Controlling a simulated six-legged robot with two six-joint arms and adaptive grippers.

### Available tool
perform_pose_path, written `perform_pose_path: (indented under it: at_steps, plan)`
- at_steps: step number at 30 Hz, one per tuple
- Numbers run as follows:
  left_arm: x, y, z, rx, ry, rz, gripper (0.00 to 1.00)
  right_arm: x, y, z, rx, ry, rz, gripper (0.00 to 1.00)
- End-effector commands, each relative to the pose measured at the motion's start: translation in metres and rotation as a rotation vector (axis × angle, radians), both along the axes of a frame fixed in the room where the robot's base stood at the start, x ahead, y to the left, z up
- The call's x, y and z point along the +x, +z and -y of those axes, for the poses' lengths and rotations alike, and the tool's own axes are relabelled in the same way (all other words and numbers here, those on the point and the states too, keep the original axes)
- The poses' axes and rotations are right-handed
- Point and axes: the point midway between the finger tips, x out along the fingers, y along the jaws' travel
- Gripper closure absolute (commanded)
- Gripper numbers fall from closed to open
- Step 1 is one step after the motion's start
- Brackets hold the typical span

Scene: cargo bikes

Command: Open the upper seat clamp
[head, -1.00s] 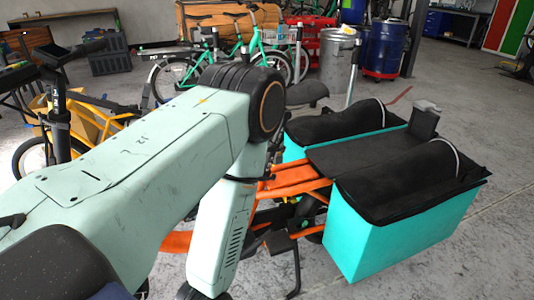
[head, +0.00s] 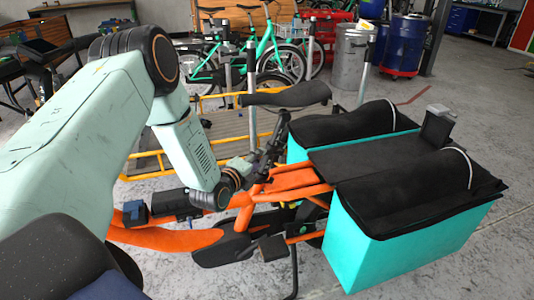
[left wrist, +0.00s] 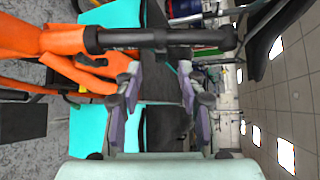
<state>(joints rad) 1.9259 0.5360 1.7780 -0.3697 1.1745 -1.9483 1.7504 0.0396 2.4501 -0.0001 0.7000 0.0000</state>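The orange bike frame (head: 290,180) carries a black saddle (head: 288,95) on a seat post. In the left wrist view the black post (left wrist: 190,38) runs sideways out of the orange frame (left wrist: 40,42). A dark collar (left wrist: 92,40) sits where post and frame meet, with a small black lever-like part (left wrist: 92,61) beside it; I cannot tell whether this is the upper clamp or whether it is open. My left gripper (head: 268,148) is beside the post below the saddle. In the wrist view its fingers (left wrist: 160,82) are apart and empty, short of the post. My right gripper is out of view.
Turquoise panniers (head: 385,245) with black covers flank the black rear rack (head: 375,165) to the right. A yellow-framed cargo bed (head: 150,155) lies behind. Other bikes, a grey bin (head: 356,55) and a blue barrel (head: 405,45) stand farther back. Floor is free at right.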

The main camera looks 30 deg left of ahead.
Motion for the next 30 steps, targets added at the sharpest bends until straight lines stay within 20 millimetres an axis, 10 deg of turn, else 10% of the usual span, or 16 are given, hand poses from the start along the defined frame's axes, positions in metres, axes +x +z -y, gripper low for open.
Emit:
perform_pose_path:
  at_steps: [15, 30]
  plan:
    - [0.066, -0.018, -0.008, 0.002, 0.002, -0.001, 0.6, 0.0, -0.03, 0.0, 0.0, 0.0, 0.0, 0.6]
    - [0.074, -0.018, -0.009, 0.0, 0.002, -0.003, 0.67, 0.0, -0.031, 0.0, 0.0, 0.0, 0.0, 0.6]
